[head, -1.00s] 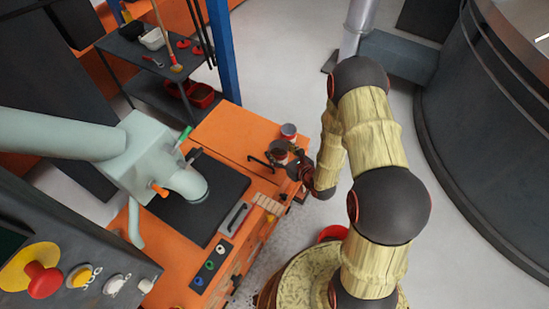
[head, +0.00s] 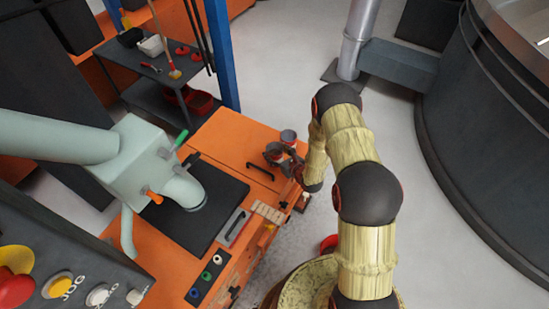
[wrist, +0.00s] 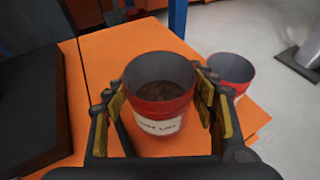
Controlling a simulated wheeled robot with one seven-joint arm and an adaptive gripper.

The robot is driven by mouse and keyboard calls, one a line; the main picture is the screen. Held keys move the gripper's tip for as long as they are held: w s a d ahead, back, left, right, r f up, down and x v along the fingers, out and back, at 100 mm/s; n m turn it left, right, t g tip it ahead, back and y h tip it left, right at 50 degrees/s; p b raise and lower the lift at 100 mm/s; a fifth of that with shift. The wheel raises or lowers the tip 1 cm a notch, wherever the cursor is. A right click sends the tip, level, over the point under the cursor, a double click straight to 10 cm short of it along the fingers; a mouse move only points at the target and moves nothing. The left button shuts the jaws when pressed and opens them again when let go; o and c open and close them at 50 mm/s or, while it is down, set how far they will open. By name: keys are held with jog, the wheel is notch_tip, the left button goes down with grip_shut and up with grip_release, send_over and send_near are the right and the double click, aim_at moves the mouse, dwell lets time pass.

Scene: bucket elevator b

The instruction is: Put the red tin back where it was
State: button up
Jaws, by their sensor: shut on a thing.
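A red tin (wrist: 160,100) with a pale label and brown contents stands upright between the fingers of my gripper (wrist: 165,103) in the wrist view. My gripper is shut on it. In the head view my gripper (head: 284,159) and the held tin (head: 273,152) are over the far right part of the orange bench top, and the fingers partly hide the tin. A second red tin (wrist: 231,72) with a grey inside is just behind and to the right; it also shows in the head view (head: 288,137). I cannot tell whether the held tin touches the bench.
A blue post (head: 222,55) and a dark shelf (head: 150,62) stand behind. Bench top left of the tins is clear.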

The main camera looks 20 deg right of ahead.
aim_at(272, 153)
jog(key=shift+w+f, duration=0.6)
jog(key=shift+f, duration=0.1)
jog(key=shift+w+f+b, duration=0.1)
jog(key=shift+f+b, duration=0.8)
jog(key=shift+f, duration=0.65)
jog(key=shift+f, duration=0.1)
jog(key=o, duration=1.3)
jog(key=shift+o, duration=0.4)
